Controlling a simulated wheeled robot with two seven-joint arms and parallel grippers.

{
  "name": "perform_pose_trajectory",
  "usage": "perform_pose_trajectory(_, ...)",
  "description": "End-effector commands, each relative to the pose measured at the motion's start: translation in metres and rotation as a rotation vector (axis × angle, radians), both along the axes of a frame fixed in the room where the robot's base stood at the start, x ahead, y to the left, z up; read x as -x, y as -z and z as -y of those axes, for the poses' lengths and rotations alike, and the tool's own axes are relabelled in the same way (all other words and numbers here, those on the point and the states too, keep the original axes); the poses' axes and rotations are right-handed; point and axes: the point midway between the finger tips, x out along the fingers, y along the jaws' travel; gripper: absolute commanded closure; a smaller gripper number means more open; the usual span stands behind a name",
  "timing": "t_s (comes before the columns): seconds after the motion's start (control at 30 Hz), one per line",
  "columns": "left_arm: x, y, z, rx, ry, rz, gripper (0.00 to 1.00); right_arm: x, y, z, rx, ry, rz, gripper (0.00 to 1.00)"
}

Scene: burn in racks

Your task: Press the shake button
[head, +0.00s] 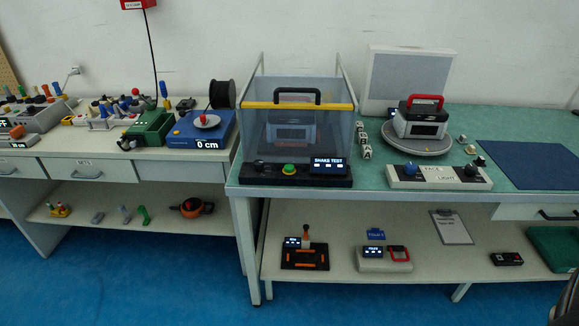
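The shake test station stands on the green-topped bench in the middle of the head view. Its green button (289,169) sits on a yellow base on the black front panel (262,178). A small display (328,165) reading "SHAKE TEST" is to the button's right. Behind the panel is a clear box (337,125) with a yellow top edge and a dark handle. A grey device (291,133) with a screen is inside the box. Neither of my grippers shows in the view.
Right of the station are a few small dice-like blocks (364,141), a red-handled device (421,120) on a round turntable (388,142), a knob panel (437,178) and a blue mat (530,167). A blue scale (201,134) reading "0 cm" is to the left. The lower shelf holds loose devices.

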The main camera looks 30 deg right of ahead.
Motion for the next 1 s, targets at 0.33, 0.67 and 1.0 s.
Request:
perform_pose_trajectory(0.33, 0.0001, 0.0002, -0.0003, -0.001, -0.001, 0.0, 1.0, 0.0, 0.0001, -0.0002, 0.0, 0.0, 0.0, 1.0)
perform_pose_trajectory(0.67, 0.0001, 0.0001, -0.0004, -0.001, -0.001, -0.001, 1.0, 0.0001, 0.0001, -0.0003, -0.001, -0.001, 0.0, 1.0)
perform_pose_trajectory(1.0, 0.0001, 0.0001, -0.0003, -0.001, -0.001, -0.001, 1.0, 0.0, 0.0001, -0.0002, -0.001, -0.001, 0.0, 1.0)
